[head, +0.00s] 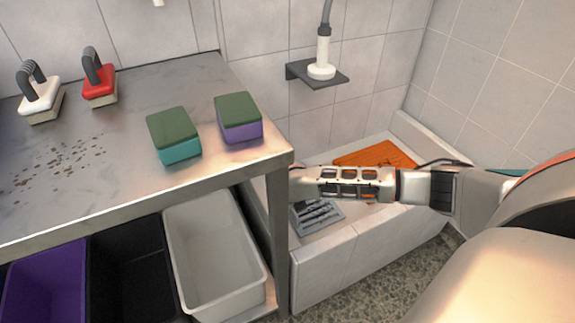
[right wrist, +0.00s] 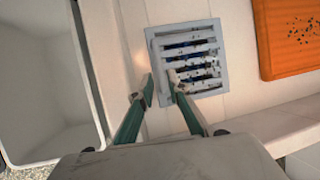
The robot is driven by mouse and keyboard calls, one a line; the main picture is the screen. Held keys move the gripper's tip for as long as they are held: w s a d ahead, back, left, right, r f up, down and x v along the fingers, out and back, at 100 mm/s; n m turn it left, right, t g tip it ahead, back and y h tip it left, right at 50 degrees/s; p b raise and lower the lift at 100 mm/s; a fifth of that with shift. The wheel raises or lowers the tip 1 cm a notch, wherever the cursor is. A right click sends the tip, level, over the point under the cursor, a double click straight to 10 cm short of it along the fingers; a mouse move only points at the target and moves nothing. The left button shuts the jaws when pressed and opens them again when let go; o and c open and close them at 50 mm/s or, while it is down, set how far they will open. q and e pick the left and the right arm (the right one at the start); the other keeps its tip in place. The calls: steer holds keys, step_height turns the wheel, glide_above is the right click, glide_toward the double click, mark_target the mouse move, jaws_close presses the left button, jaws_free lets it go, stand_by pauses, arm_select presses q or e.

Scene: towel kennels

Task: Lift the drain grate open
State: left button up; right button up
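The drain grate (head: 322,216) is a square of pale slats in a grey frame, set in the floor of the low tiled basin. In the head view my right arm hides part of the grate. My left gripper is not in view.
An orange mat (head: 362,154) with dark specks lies in the basin (head: 330,262). A metal table (head: 112,130) holds two sponges (head: 175,142) and two handled brushes (head: 99,85). A white bin (head: 212,250) stands below. A wall shelf (head: 318,76) holds a white-based fixture.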

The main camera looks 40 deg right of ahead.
mark_target(292, 211)
steer(key=x, duration=0.2)
steer(key=b+x, duration=0.1)
steer(key=shift+s+f, duration=0.25)
steer(key=shift+f, duration=0.2)
steer(key=shift+w+f+b, duration=0.2)
steer(key=shift+f+b, duration=0.05)
steer(key=shift+b, duration=0.05)
steer(key=shift+w+d+f, duration=0.1)
steer(key=shift+w+d, duration=0.05)
steer(key=shift+w, duration=0.2)
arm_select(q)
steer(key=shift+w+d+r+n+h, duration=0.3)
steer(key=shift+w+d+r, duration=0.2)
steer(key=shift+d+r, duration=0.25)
arm_select(e)
jaws_close()
steer(key=shift+r, duration=0.2)
